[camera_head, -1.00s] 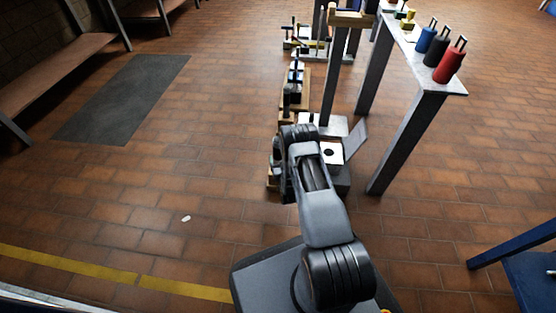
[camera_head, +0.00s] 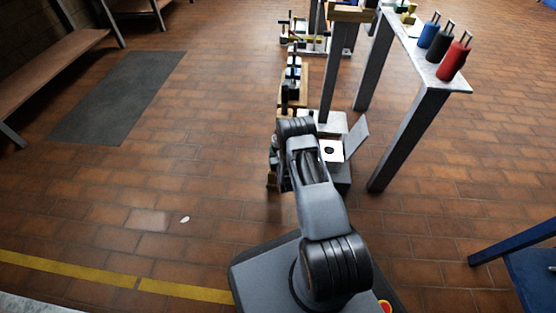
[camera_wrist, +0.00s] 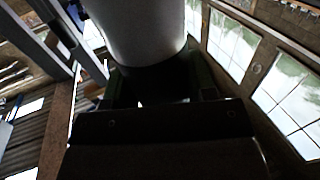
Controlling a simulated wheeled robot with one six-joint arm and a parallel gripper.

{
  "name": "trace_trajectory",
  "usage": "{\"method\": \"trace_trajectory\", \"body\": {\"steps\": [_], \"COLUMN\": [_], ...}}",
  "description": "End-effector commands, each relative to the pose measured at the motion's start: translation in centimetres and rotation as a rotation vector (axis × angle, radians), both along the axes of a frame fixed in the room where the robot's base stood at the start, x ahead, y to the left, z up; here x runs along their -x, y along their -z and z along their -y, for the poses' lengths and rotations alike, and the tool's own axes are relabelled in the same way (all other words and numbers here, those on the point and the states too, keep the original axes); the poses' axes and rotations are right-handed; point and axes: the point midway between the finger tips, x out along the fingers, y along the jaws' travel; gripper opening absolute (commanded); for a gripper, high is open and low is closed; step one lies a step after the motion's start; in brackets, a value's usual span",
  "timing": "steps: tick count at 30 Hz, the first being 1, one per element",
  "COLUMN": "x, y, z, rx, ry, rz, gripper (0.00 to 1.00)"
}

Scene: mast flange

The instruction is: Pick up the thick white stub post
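A thick white cylinder (camera_wrist: 140,30), which looks like the stub post, fills the top middle of the wrist view. Its lower end is close to my gripper (camera_wrist: 158,85), whose dark fingers stand apart on either side below it. Whether the fingers touch the post is too dark to tell. In the head view my arm hides the gripper and the post.
A grey-legged table (camera_head: 437,80) with blue, black and red cylinders stands right of my arm. A box with an open lid and a white top with a dark hole (camera_head: 330,150) is just beside the arm. A blue table (camera_head: 528,275) is at lower right.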

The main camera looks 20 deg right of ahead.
Motion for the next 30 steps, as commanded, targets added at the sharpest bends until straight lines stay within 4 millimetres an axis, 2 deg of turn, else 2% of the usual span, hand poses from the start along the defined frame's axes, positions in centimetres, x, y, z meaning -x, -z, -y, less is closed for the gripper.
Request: {"method": "trace_trajectory", "body": {"steps": [2, 15, 24, 30], "x": [0.0, 0.0, 0.0, 0.0], "y": [0.0, 0.0, -0.3, -2.1], "z": [0.1, 0.2, 0.2, 0.2], "rx": [0.0, 0.0, 0.0, 0.001], "ry": [0.001, 0.004, 0.004, 0.003], "rz": [0.0, 0.0, 0.002, 0.004], "gripper": [0.43, 0.01, 0.01, 0.01]}}
